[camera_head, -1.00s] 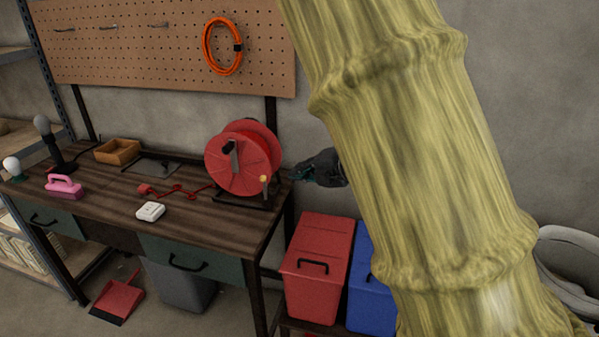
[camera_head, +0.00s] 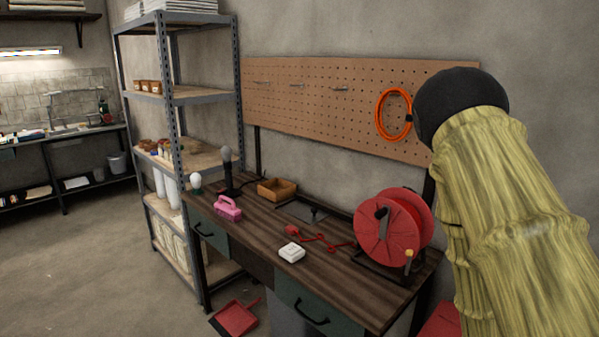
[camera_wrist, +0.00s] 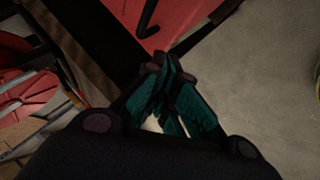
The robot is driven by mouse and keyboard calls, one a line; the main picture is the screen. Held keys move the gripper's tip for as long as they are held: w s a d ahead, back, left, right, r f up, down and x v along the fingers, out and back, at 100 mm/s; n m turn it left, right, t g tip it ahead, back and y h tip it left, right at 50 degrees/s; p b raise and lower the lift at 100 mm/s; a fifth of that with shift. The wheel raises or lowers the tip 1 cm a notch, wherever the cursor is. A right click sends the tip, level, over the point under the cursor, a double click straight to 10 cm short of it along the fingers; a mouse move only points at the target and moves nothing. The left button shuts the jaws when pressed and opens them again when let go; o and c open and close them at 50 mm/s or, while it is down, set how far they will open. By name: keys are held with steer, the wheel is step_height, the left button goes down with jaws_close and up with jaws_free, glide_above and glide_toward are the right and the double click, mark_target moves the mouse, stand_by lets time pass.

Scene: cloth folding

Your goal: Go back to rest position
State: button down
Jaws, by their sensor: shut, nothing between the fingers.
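My gripper (camera_wrist: 166,66) shows in the wrist view with its dark teal fingers drawn together and nothing between them. It hangs above the floor near a red surface at the top of that view. In the head view my gripper is hidden; my arm in its yellow-green cover fills the right side. No cloth is seen in either view.
A red dustpan (camera_head: 235,318) lies on the floor. Open floor lies at the left.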

steer(key=s+a+f+m+g, duration=0.2)
steer(key=s+a+f+m, duration=0.1)
steer(key=s+f, duration=0.4)
steer(key=s+a+f+m+g+h, duration=0.1)
steer(key=s+a+f+m+g, duration=0.2)
steer(key=s, duration=0.9)
steer(key=s+a+f+m+g, duration=0.3)
steer(key=s+f+m, duration=0.4)
steer(key=s+f, duration=0.3)
steer(key=shift+s+f, duration=0.2)
steer(key=shift+f, duration=0.45)
